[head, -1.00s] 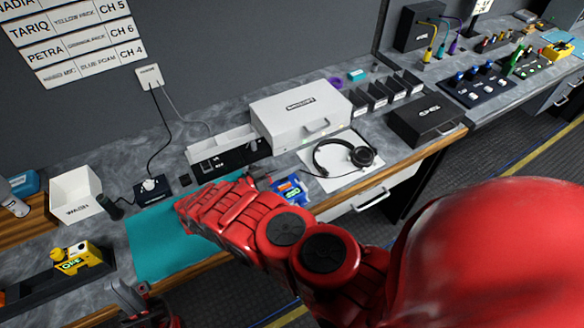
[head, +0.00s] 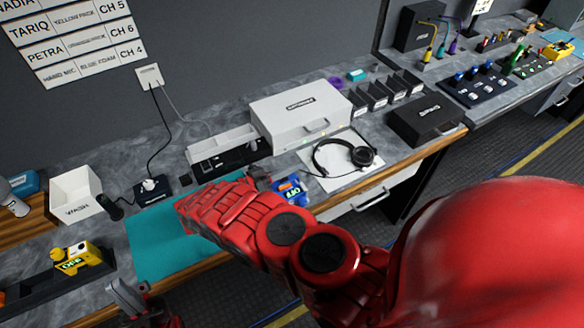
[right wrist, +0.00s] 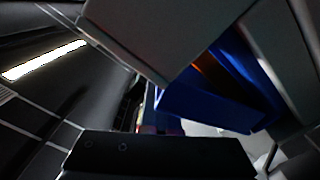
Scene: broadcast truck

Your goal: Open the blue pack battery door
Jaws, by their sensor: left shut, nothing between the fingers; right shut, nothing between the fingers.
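The blue pack (head: 291,190) lies on the worktop just right of the teal mat, in front of the headphones. My right gripper (head: 261,176), shut and empty, is at the pack's left rear side, partly hidden by my red forearm. In the right wrist view, the blue pack (right wrist: 215,98) is close between grey gripper parts, with a strip of orange in a dark gap. I cannot tell whether its battery door is open or whether a finger touches it. My left gripper (head: 126,294) is shut and empty at the lower left, near the worktop's front edge.
The teal mat (head: 160,240) is mostly clear. Black headphones (head: 345,158) lie on white paper behind the pack, with a white receiver box (head: 297,115) beyond. A yellow pack (head: 76,258) stands at the left, near a white bin (head: 77,196).

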